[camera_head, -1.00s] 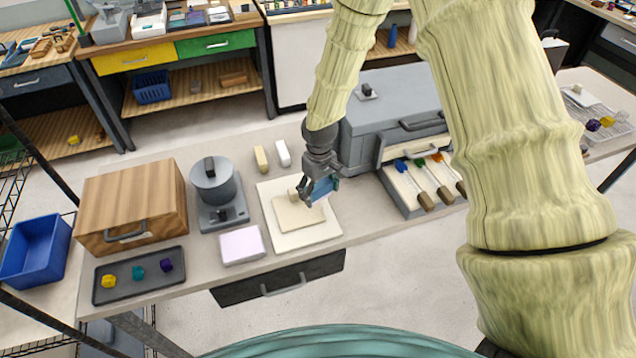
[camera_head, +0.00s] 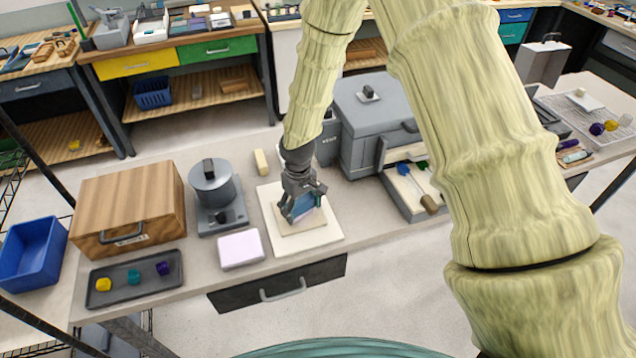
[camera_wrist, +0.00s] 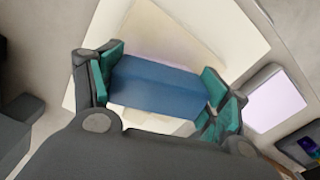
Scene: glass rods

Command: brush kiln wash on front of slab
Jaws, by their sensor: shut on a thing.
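My gripper (camera_head: 303,204) is shut on a blue block-like thing, probably the brush, which also shows in the wrist view (camera_wrist: 160,85) between the teal finger pads. It is low over a cream slab (camera_head: 298,229), on or just above it; I cannot tell whether they touch. The slab lies on a larger white board (camera_head: 322,240) on the bench. In the wrist view the slab (camera_wrist: 185,30) shows a faint purple tint just beyond the blue thing. The bristles and part of the slab are hidden by my gripper.
A pale lilac block (camera_head: 240,249) lies left of the board. A grey pot on a scale-like base (camera_head: 213,190), a wooden box (camera_head: 130,205) and a dark tray (camera_head: 135,280) stand farther left. A grey kiln-like box (camera_head: 375,125) and a tray of glass tools (camera_head: 405,190) are at right.

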